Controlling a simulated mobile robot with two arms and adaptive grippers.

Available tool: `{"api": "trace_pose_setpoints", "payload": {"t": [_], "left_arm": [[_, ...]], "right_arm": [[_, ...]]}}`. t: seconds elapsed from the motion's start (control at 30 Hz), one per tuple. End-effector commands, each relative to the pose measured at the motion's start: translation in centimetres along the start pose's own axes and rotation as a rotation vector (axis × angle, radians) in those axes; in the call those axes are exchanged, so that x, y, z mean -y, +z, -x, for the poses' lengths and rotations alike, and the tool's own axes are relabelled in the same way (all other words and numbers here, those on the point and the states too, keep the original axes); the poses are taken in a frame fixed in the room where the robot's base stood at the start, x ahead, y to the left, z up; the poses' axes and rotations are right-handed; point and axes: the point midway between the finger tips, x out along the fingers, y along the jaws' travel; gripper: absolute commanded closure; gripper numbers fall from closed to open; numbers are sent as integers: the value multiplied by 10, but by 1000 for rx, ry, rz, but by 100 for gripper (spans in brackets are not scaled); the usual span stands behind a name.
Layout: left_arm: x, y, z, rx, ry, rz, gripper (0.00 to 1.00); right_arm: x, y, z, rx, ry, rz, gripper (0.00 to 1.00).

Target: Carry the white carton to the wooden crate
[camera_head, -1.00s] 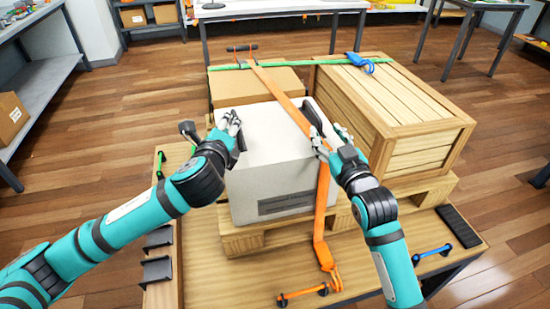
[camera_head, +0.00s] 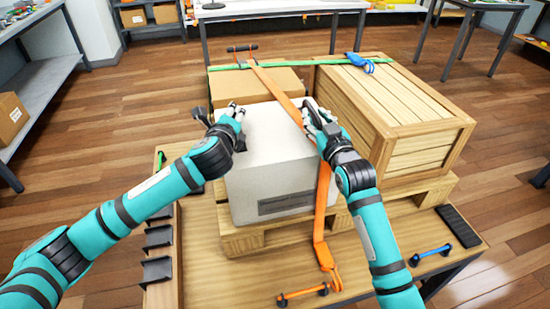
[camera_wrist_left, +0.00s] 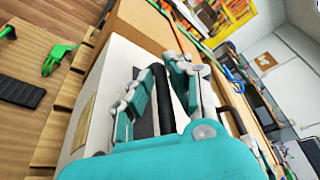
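The white carton (camera_head: 275,190), with a grey label on its front, stands on the wooden pallet (camera_head: 245,240). An orange strap (camera_head: 321,205) runs over the carton's right side and down its front. The wooden crate (camera_head: 425,150) stands on the pallet at the right. My left gripper (camera_head: 236,114) is at the carton's upper left edge. In the left wrist view its fingers (camera_wrist_left: 163,95) are apart, with a dark bar between them, beside the white carton (camera_wrist_left: 105,85). My right gripper (camera_head: 312,114) is at the carton's upper right edge, by the strap; its finger gap is unclear.
A brown cardboard box (camera_head: 235,87) stands behind the carton. A green strap (camera_head: 290,64) with a blue buckle (camera_head: 360,62) crosses the box and crate. Black holders (camera_head: 157,270) line the table's left edge. A shelf (camera_head: 45,85) is at the left.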

Motion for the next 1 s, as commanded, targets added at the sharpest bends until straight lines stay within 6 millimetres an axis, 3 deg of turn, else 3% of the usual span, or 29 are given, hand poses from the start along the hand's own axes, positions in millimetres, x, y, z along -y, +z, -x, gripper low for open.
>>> {"api": "trace_pose_setpoints", "payload": {"t": [0.03, 0.2, 0.67, 1.0], "left_arm": [[0, 0, 0, 0, -1, 0, 99], [1, 0, 0, 0, -1, 0, 100], [1, 0, 0, 0, -2, 0, 100], [14, 7, 3, 1, -9, 1, 100]], "right_arm": [[0, 0, 0, 0, 0, 0, 81], [0, 0, 0, 0, -1, 0, 100], [2, 0, 0, 1, -3, -1, 100], [0, -14, 0, -6, -3, -1, 100]]}}
